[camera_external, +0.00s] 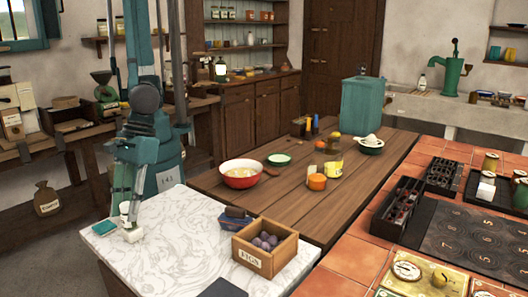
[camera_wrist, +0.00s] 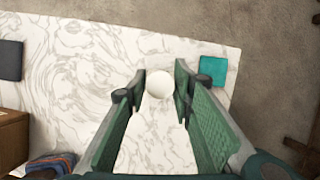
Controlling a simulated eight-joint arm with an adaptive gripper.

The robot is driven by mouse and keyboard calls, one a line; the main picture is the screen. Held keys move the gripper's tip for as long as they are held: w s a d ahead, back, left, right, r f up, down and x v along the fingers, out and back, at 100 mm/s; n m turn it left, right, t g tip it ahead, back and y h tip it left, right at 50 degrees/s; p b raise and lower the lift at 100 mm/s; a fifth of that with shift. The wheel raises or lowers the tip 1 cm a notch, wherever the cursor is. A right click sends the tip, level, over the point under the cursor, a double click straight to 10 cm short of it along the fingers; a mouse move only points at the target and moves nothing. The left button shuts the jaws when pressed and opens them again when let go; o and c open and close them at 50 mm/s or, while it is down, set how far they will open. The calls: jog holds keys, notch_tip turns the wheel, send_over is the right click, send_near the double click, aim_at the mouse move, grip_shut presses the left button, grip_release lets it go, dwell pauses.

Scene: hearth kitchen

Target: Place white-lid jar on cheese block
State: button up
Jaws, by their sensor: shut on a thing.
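The white-lid jar (camera_external: 125,209) is at the left end of the marble top, held by my gripper (camera_external: 129,213). In the wrist view its round white lid (camera_wrist: 159,85) is between the fingertips of my gripper (camera_wrist: 160,88), which is shut on the jar. A small pale block (camera_external: 133,236), which looks like the cheese block, shows just below the jar in the external view. I cannot tell whether the jar touches it. The block cannot be made out in the wrist view.
A teal cloth (camera_external: 105,228) lies close beside the jar, near the marble top's edge (camera_wrist: 225,115). A wooden crate (camera_external: 265,247) of dark round things, a blue object (camera_external: 236,217) and a dark pad (camera_external: 223,288) are farther right. The marble between is clear.

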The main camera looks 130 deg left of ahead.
jog(key=shift+f, duration=0.15)
jog(key=o, duration=0.9)
jog(key=shift+p+v, duration=1.2)
jog(key=shift+v, duration=4.95)
jog(key=shift+d, duration=0.1)
